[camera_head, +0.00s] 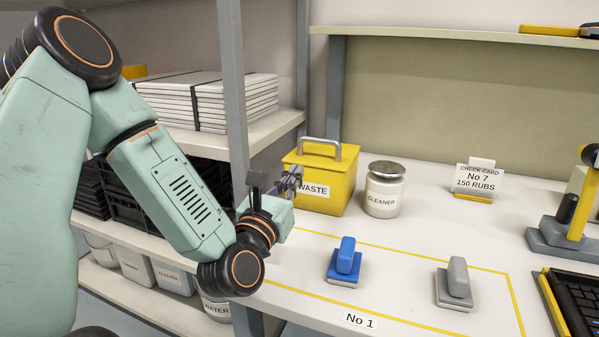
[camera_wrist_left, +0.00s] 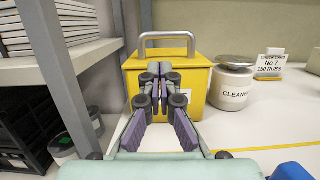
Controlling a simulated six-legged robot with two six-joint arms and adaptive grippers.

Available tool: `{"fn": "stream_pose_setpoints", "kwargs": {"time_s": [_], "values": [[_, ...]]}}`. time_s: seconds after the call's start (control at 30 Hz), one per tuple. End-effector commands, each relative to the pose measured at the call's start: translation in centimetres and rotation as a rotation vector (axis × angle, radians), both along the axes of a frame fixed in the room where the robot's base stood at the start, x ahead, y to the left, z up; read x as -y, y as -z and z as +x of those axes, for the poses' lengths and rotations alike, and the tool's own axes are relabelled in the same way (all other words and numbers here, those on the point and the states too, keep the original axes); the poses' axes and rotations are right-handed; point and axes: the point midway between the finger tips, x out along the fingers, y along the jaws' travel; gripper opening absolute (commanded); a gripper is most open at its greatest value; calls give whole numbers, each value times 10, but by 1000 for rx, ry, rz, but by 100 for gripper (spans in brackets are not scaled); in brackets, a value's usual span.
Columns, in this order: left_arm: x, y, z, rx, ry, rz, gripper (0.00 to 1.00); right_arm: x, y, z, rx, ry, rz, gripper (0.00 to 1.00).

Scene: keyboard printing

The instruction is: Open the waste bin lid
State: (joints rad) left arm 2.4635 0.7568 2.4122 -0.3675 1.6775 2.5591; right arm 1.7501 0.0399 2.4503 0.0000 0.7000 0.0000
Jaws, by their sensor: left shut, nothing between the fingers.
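The yellow waste bin (camera_head: 335,190) stands on the white table, labelled WASTE, with a grey bar handle (camera_head: 320,146) on its yellow lid (camera_head: 318,160). The lid looks closed. My left gripper (camera_head: 293,179) is in front of the bin's left part in the head view, its fingers shut and empty. In the left wrist view the shut fingers (camera_wrist_left: 156,82) point at the bin's front (camera_wrist_left: 195,95), below the handle (camera_wrist_left: 167,37). I cannot tell whether they touch it. They hide part of the bin's front. My right gripper is not in view.
A cleaner jar (camera_head: 384,190) stands just right of the bin. A grey shelf post (camera_head: 233,90) rises close to my left arm.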

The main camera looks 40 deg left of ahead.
Motion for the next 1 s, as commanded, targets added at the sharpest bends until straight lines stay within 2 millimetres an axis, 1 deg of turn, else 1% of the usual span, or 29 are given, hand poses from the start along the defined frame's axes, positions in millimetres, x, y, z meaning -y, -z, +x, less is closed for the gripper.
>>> {"fn": "stream_pose_setpoints", "kwargs": {"time_s": [0.1,0.3,0.5,0.7,1.0], "values": [[-4,-4,21,2,1,8,0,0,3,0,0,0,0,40],[-12,-11,53,1,-1,5,0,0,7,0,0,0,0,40],[-17,-15,74,-1,-1,3,0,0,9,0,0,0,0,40],[-18,-16,80,-1,1,2,0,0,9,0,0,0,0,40],[-19,-16,80,-3,0,1,0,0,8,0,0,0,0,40]]}}
